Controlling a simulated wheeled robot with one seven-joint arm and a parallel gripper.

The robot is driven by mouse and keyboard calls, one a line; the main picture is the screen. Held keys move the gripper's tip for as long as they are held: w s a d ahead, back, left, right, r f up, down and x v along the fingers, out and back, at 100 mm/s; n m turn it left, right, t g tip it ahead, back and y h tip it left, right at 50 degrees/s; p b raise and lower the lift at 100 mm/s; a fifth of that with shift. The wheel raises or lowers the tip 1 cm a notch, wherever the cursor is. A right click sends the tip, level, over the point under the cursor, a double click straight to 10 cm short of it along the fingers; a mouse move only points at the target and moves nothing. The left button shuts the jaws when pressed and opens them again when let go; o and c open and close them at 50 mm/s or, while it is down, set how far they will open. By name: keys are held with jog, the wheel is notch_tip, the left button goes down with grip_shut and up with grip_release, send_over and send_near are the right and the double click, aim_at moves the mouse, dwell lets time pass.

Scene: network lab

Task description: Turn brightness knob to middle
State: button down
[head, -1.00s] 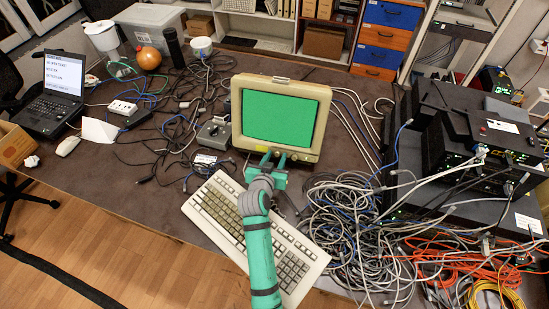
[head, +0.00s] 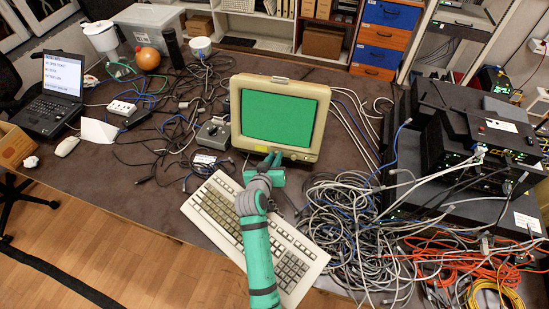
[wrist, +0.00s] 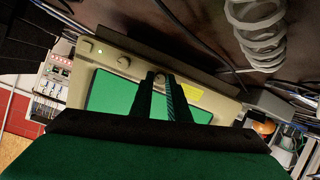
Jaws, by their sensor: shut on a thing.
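A beige monitor (head: 320,128) with a green screen (head: 279,118) stands on the table. My gripper (head: 271,158) is at the lower front edge of the monitor, below the screen. In the wrist view the monitor appears upside down, its knob strip along the top. My gripper's two dark fingers (wrist: 161,82) are shut on a small round knob (wrist: 160,79) of that strip, mostly hidden between the fingertips. Two other knobs show beside it, one nearer (wrist: 123,62) and one farther (wrist: 86,45). I cannot read the knob's pointer or any label.
A beige keyboard (head: 290,262) lies in front of the monitor, under my arm. A heap of grey cables (head: 350,225) lies to the right. A small grey box (head: 213,134) and more cables lie to the left. Black network gear (head: 465,150) stands far right.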

jog(key=n, duration=0.5)
jog(key=shift+a, duration=0.1)
jog(key=n, duration=0.5)
jog(key=shift+f+n+h, duration=0.1)
jog(key=shift+n+h, duration=0.2)
jog(key=shift+h, duration=0.1)
jog(key=n+t, duration=0.1)
jog(key=n, duration=0.4)
jog(key=shift+a, duration=0.1)
jog(key=n, duration=0.6)
jog(key=shift+f, duration=0.1)
jog(key=c, duration=1.7)
grip_release()
jog(key=v, duration=1)
jog(key=shift+s+a+f, duration=0.15)
jog(key=shift+s+f, duration=0.05)
jog(key=shift+s, duration=0.25)
